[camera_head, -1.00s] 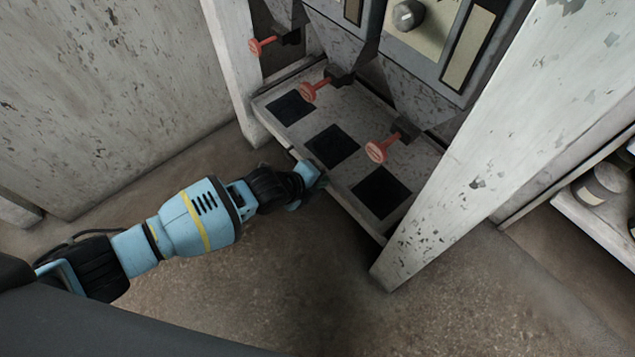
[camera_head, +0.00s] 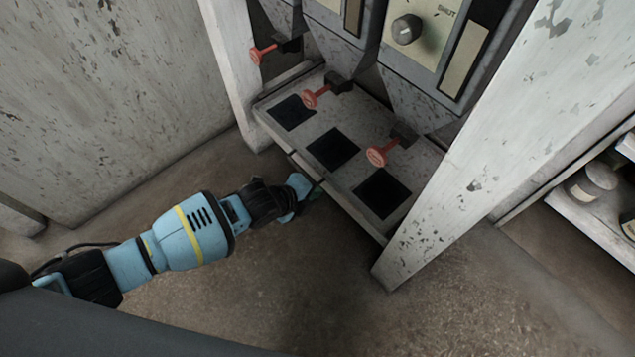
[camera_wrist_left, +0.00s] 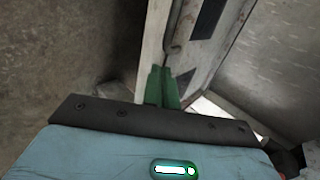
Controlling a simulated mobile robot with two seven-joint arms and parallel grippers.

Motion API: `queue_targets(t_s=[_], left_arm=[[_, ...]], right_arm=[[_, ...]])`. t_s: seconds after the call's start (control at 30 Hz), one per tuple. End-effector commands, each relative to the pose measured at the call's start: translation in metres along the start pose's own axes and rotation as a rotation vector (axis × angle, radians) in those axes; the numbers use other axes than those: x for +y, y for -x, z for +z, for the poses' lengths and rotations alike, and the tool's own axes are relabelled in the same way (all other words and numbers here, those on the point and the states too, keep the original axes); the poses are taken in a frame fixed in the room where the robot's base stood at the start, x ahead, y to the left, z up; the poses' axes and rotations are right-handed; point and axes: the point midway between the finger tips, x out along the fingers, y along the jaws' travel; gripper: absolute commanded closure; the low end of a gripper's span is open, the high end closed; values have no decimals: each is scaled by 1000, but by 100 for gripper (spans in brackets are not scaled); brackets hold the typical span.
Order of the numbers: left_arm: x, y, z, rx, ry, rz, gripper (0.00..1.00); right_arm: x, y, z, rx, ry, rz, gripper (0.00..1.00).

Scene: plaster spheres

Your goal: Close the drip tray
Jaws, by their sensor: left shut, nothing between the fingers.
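The drip tray (camera_head: 360,165) is a worn pale shelf with black square openings, under the dispenser with red-handled taps. Its front edge lies between the cabinet's side posts. My left gripper (camera_head: 312,192) is at the middle of that front edge, close to a dark bar handle on it. In the left wrist view its green fingers (camera_wrist_left: 162,88) are together and empty, with their tips near the handle (camera_wrist_left: 178,40) on the tray's front (camera_wrist_left: 208,60). I cannot tell whether they touch it. My right gripper is not in view.
A pale post (camera_head: 500,150) stands right of the tray, and another post (camera_head: 232,75) stands left. Red taps (camera_head: 378,156) hang over the tray. A shelf with jars (camera_head: 592,185) is at the far right. The floor (camera_head: 300,290) before the tray is clear.

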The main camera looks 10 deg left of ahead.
Motion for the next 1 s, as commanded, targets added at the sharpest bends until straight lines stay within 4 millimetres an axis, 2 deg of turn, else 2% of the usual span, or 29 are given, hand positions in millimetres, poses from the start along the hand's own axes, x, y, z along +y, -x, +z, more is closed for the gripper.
queue_targets(t_s=[0.03, 0.2, 0.43, 0.63, 1.0], left_arm=[[-2, 13, -1, -1, -2, -3, 100], [-3, 50, 0, -2, -4, -2, 100], [-1, 88, 0, -2, -2, -2, 100], [0, 101, 0, -1, -1, -1, 100], [1, 102, 0, -1, 0, -1, 100]], right_arm=[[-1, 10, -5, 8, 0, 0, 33], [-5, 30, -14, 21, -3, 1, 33], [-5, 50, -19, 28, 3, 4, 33], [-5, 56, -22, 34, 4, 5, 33], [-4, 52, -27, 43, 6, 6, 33]])
